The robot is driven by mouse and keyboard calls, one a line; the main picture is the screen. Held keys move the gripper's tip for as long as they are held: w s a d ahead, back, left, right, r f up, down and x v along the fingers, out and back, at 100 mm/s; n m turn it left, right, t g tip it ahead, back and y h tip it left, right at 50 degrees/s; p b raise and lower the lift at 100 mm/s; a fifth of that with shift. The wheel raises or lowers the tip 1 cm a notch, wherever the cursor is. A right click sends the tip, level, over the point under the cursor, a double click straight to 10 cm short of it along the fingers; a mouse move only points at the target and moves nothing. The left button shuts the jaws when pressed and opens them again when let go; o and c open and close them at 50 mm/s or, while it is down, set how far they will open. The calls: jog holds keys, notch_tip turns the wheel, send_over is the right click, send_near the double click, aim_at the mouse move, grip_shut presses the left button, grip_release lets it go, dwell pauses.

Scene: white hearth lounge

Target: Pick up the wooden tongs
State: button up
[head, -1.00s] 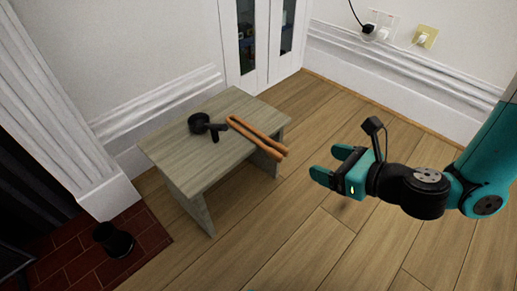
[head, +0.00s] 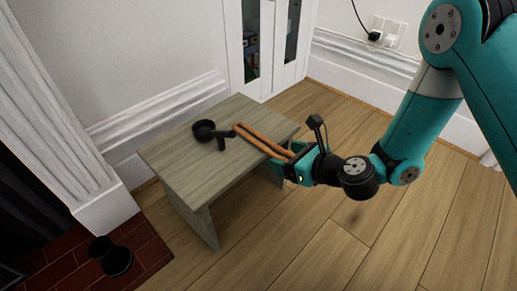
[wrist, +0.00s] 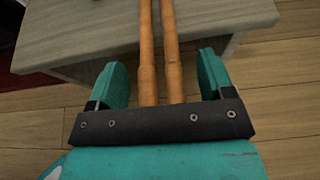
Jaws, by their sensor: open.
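The wooden tongs (head: 256,139) lie on the small wooden table (head: 176,158), with their near ends reaching past its right edge. My gripper (head: 287,158) is at those overhanging ends, at the table's right side. In the wrist view, the two arms of the tongs (wrist: 158,50) run between the open fingers of my gripper (wrist: 161,82), with a gap on each side. The fingers do not appear to touch the tongs. The far end of the tongs is out of the wrist view.
A black hair-dryer-like object (head: 207,131) lies on the table left of the tongs. A dark cup-like object (head: 112,257) stands on the red brick hearth (head: 140,254). A white cabinet (head: 265,50) is behind the table. The wooden floor at the right front is clear.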

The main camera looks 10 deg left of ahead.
jog(key=shift+w+a+f, duration=0.15)
jog(key=shift+w+a, duration=0.2)
jog(key=c, duration=1.1)
